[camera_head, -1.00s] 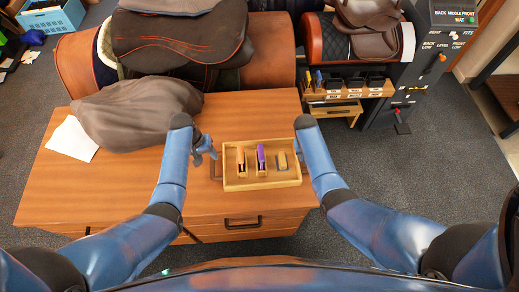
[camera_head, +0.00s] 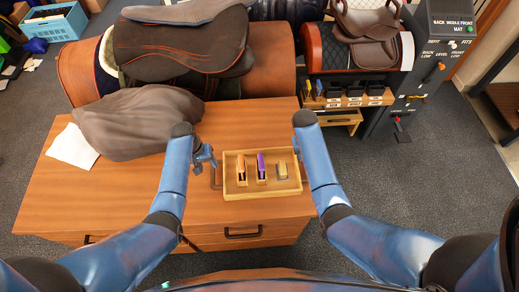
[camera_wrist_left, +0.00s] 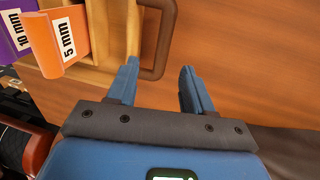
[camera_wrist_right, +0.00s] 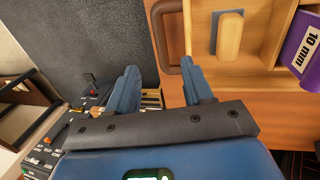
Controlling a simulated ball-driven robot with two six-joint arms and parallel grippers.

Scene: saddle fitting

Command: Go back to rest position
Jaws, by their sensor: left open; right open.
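In the head view my left gripper (camera_head: 211,157) is by the left end of the wooden tray (camera_head: 246,193) on the desk. In the left wrist view my left gripper (camera_wrist_left: 157,75) is open and empty, with the tray's brown handle (camera_wrist_left: 160,70) showing beyond and between its fingertips. In the right wrist view my right gripper (camera_wrist_right: 160,80) is open and empty. The tray's other handle (camera_wrist_right: 158,25) shows beyond its fingertips. In the head view my right forearm covers this gripper. I cannot tell the exact gap between the fingers and either handle.
The tray holds an orange 5 mm piece (camera_head: 241,168), a purple 10 mm piece (camera_head: 261,167) and a tan-topped block (camera_head: 282,170). A brown cloth-like cover (camera_head: 135,122) and white paper (camera_head: 72,148) lie left on the desk (camera_head: 110,200). A saddle (camera_head: 180,45) stands behind.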

